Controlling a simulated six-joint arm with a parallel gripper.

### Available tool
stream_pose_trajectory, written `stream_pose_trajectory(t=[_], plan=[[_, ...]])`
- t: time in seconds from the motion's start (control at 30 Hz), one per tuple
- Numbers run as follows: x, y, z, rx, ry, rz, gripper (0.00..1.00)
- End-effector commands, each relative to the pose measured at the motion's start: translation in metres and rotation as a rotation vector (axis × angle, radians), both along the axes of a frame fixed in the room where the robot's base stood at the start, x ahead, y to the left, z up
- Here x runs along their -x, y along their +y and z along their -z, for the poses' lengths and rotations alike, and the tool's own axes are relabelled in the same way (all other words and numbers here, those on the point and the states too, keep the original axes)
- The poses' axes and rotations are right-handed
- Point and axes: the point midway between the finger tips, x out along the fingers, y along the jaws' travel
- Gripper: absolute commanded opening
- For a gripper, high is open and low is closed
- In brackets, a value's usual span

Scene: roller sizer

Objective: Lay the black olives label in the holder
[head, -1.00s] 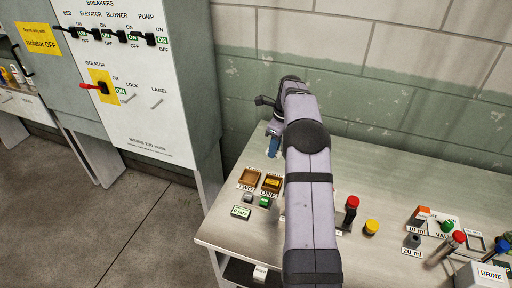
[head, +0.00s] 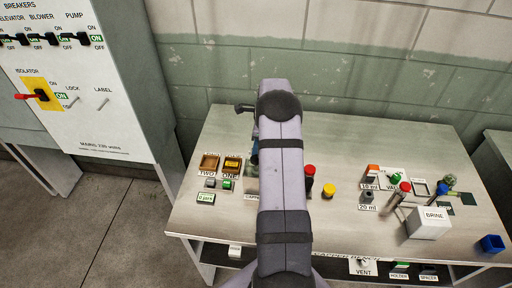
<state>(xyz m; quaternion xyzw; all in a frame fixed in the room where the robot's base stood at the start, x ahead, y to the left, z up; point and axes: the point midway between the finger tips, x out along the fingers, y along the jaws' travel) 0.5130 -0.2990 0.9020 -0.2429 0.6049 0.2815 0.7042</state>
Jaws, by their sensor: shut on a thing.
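My gripper (head: 254,150) shows in the head view only as a blue-grey sliver left of my arm. It is above the left part of the bench, just right of the two small brown trays. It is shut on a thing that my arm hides. I cannot make out the black olives label. The tray marked TWO (head: 209,156) looks empty. The tray marked ONE (head: 224,171) has a yellow card (head: 232,164) in it, too small to read. I cannot tell which fitting on the bench is the holder.
A red-topped post (head: 309,183) and a yellow knob (head: 328,190) stand right of my arm. Farther right are a white BRINE box (head: 429,223), red- and blue-topped pieces and a blue bin (head: 492,243). The grey switch cabinet (head: 125,110) stands left. The bench's back strip is clear.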

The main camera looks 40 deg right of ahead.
Motion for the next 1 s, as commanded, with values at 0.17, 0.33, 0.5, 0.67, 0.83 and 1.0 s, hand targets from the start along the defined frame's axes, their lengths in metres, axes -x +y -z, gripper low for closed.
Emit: stream_pose_trajectory(t=[0.17,0.33,0.5,0.67,0.83,1.0], plan=[[0.0,0.0,0.0,-0.001,0.001,-0.024,0.0],[0.0,0.0,0.002,-0.001,0.001,-0.024,0.0],[0.0,0.0,0.007,-0.001,0.001,-0.023,0.0],[0.0,0.0,0.015,-0.001,0.001,-0.023,0.0],[0.0,0.0,0.027,-0.001,0.001,-0.023,0.0],[0.0,0.0,0.039,-0.001,0.001,-0.023,0.0]])
